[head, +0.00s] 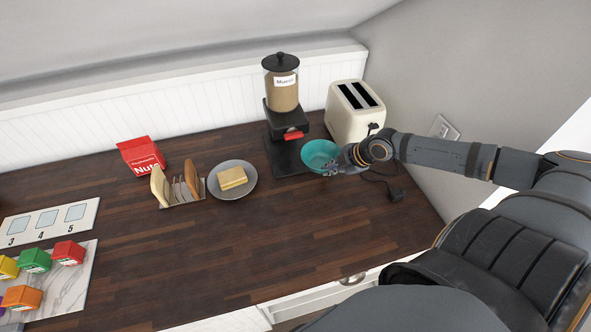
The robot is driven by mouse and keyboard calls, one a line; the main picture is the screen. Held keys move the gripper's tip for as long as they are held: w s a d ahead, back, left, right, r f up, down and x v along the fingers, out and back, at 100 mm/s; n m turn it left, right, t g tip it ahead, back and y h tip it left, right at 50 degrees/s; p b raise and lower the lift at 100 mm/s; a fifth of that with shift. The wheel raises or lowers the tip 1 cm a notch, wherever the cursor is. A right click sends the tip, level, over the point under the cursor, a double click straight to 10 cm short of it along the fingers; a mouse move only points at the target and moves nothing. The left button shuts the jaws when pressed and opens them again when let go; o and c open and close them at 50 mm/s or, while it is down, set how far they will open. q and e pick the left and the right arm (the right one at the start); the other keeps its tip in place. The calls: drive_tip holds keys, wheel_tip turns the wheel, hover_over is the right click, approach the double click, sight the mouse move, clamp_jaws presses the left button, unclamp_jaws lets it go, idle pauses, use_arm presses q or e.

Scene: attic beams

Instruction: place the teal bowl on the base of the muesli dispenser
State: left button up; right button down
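The muesli dispenser (282,85) stands at the back of the counter, with a clear jar of muesli, a black stand and a red lever. Its flat black base (285,158) is bare where it shows. The teal bowl (319,153) is just right of the base, its open side up. From this angle I cannot tell whether it rests on the counter or is held above it. My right gripper (333,168) is at the bowl's lower right rim and overlaps it. Its fingertips are too small to show whether they are closed on the rim. My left gripper is out of view.
A cream toaster (352,112) with a black cord and plug (395,194) stands right of the dispenser. A grey plate (247,186) with food, a toast rack (186,194) and a red nuts carton (142,157) are left.

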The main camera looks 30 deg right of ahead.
sight(318, 165)
drive_tip(key=w, duration=0.1)
drive_tip(key=w+a+b, duration=0.1)
drive_tip(key=w+f+b, duration=0.1)
drive_tip(key=shift+w+a, duration=0.3)
drive_tip(key=shift+w+a+r, duration=0.15)
drive_tip(key=shift+w+r, duration=0.15)
drive_tip(key=shift+r, duration=0.2)
drive_tip(key=shift+w+a+r, duration=0.1)
drive_tip(key=shift+w+a, duration=0.1)
drive_tip(key=w+a, duration=0.1)
drive_tip(key=w, duration=0.1)
drive_tip(key=w+a+p, duration=0.1)
drive_tip(key=w, duration=0.1)
drive_tip(key=w+a, duration=0.1)
drive_tip(key=w, duration=0.1)
drive_tip(key=shift+w, duration=0.15)
drive_tip(key=shift+f+p, duration=1.05)
drive_tip(key=shift+f, duration=0.95)
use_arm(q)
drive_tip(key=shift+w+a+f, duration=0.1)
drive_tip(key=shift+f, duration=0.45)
use_arm(e)
drive_tip(key=c, duration=1.5)
unclamp_jaws()
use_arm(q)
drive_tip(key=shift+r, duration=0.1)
